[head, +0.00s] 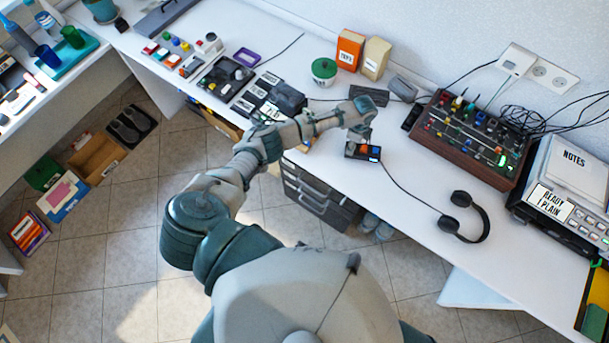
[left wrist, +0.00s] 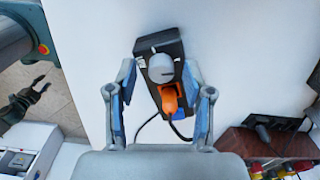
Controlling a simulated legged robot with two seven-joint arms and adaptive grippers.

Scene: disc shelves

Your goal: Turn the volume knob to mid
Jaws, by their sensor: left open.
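A small black box (left wrist: 163,50) lies on the white desk, with a large round grey knob (left wrist: 160,68) on its face. I cannot read any pointer on the knob. An orange plug (left wrist: 170,100) with a black cable sits at the box's near end. The box also shows in the head view (head: 362,151). My left gripper (left wrist: 160,72) is open, its two fingers apart on either side of the box in the left wrist view. I cannot tell whether they touch it. A dark claw-like shape (left wrist: 28,104) at the left wrist view's left edge seems to be my right gripper.
Black headphones (head: 466,217) lie on the desk to the right. A wooden-sided mixer (head: 470,137) stands behind, beside a machine with a NOTES label (head: 573,158). Free desk surrounds the small box's front and right.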

